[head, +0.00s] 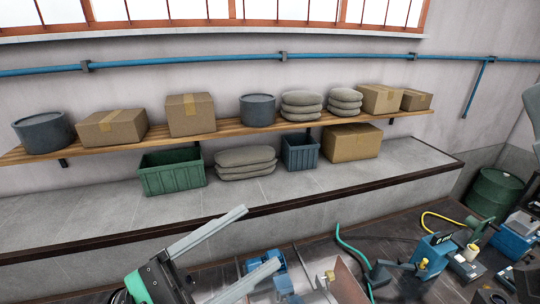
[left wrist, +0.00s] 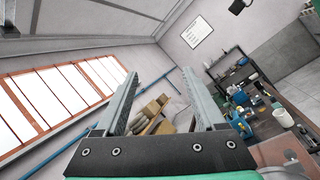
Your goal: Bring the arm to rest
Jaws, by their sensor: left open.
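My left gripper (head: 228,262) is in the lower middle of the head view, its two long grey fingers spread wide and pointing to the upper right. It is open and nothing is between the fingers. In the left wrist view the fingers (left wrist: 165,105) stand apart, with the wall, window and shelf goods far behind them. The gripper is in the air in front of the concrete ledge, clear of the shelf. My right gripper cannot be made out in either view.
Dark workbench (head: 420,290) with blue equipment (head: 432,248), a green hose (head: 352,252) and a yellow hose (head: 440,216) at lower right. A wooden shelf (head: 230,130) holds boxes, tubs and sacks. A green drum (head: 494,192) stands at right.

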